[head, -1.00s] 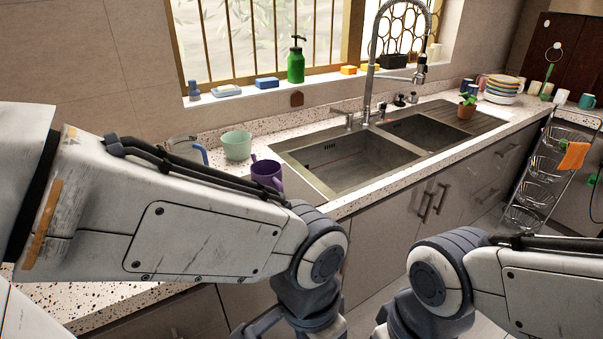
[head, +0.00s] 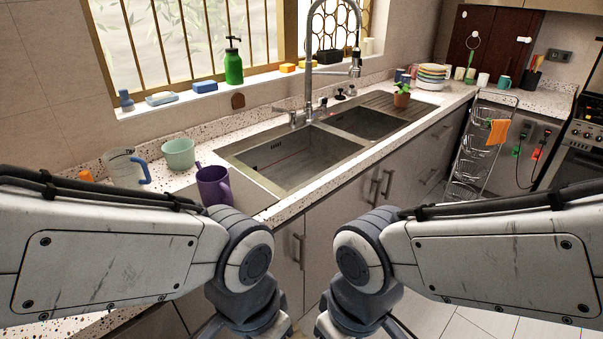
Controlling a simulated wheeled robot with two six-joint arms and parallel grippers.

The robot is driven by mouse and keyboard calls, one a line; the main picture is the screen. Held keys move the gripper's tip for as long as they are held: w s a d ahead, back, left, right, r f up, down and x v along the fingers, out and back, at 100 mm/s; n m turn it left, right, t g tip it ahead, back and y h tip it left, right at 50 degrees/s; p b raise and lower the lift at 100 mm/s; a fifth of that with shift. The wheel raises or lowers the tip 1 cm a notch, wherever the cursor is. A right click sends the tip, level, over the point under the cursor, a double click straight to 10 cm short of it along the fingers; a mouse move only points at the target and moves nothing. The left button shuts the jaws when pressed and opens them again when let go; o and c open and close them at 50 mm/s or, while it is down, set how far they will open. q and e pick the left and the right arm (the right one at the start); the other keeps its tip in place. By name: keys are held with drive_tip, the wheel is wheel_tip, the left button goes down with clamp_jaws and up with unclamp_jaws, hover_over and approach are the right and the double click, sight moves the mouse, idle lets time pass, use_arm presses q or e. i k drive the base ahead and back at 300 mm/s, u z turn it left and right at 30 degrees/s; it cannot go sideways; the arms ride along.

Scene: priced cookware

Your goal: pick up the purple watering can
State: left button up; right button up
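The purple watering can (head: 214,186) stands upright on the speckled counter, left of the sink. A small spout-like tip shows at its upper left and a handle on its right side. My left arm is in front of and below it, with its forearm close to the can's lower part in the picture. Both arms point down at the bottom of the view. Only the upper parts of my grippers show at the lower edge, and their fingertips are cut off. Neither gripper is at the can.
A pale green bowl-like cup (head: 179,154) and a clear jug with a blue handle (head: 127,168) stand behind the can. The double sink (head: 290,160) with its tall faucet (head: 309,70) is to the right. A wire rack (head: 480,150) stands on the floor farther right.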

sight(214, 185)
drive_tip(key=i, duration=1.15)
drive_tip(key=u, duration=0.75)
